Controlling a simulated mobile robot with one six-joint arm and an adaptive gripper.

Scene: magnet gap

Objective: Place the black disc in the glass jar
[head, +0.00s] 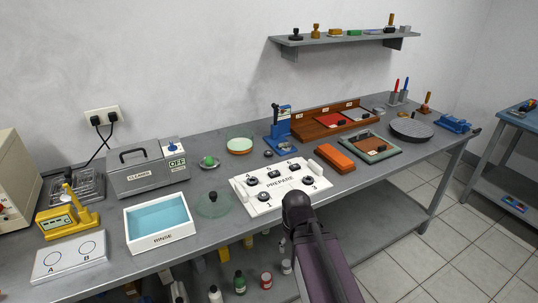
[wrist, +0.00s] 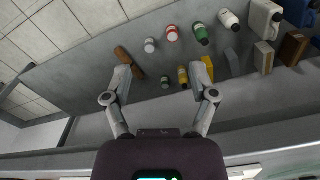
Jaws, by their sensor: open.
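My gripper (wrist: 161,82) is open in the wrist view, its two fingers wide apart with nothing between them. In the head view the dark end of my arm stands in front of the bench's front edge, and the fingers cannot be made out. A shallow round glass vessel (head: 239,141), possibly the jar, stands at mid-bench with a pale disc-like content. A glass lid with a black knob (head: 213,198) lies nearer the front. A small dark disc (head: 268,153) lies beside the blue press. Several dark round pieces sit on the white PREPARE board (head: 285,184); which is the black disc I cannot tell.
Left are a RINSE tray (head: 159,239), a grey CLEANER box (head: 147,171), a yellow instrument (head: 65,217) and an A/B plate (head: 72,273). The blue press (head: 280,130) and an orange block (head: 335,160) stand right of centre. Bottles (wrist: 202,35) fill the lower shelf.

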